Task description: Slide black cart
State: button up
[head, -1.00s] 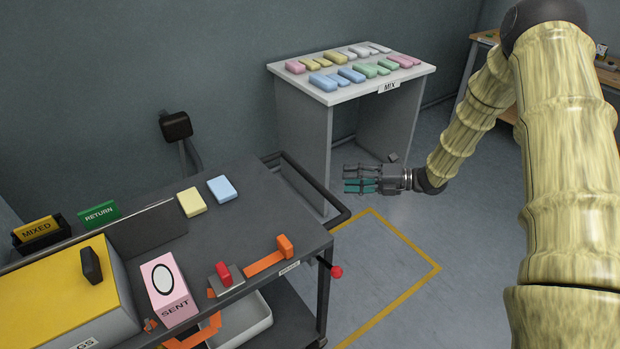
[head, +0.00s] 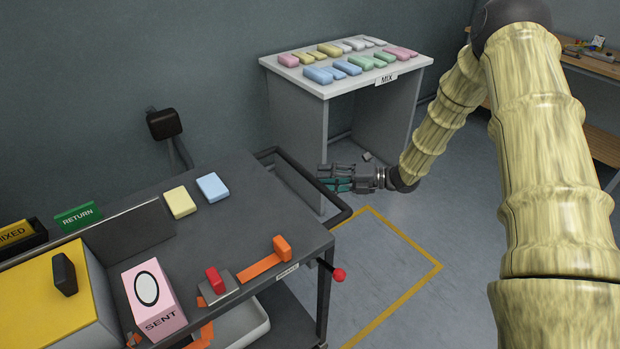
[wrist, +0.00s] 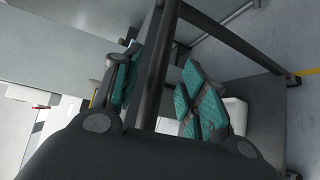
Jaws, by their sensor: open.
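The black cart (head: 245,232) stands at the lower left in the head view, with a dark flat top. Its black push handle (head: 345,215) juts out at the right end, and it shows as a dark bar in the wrist view (wrist: 157,70). My gripper (head: 325,178) is open at this handle, pointing left, with teal finger pads. In the wrist view the bar runs between the spread fingers (wrist: 160,98). I cannot tell whether any finger touches it.
A yellow block (head: 180,202), blue block (head: 212,187) and pink SENT box (head: 152,298) are on the cart top. A red knob (head: 338,275) sticks out at its corner. The MIX table (head: 345,90) stands close behind. A yellow-lined floor area (head: 385,275) right of the cart is clear.

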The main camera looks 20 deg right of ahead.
aim_at(310, 179)
jog(key=shift+x, duration=2.6)
grip_shut()
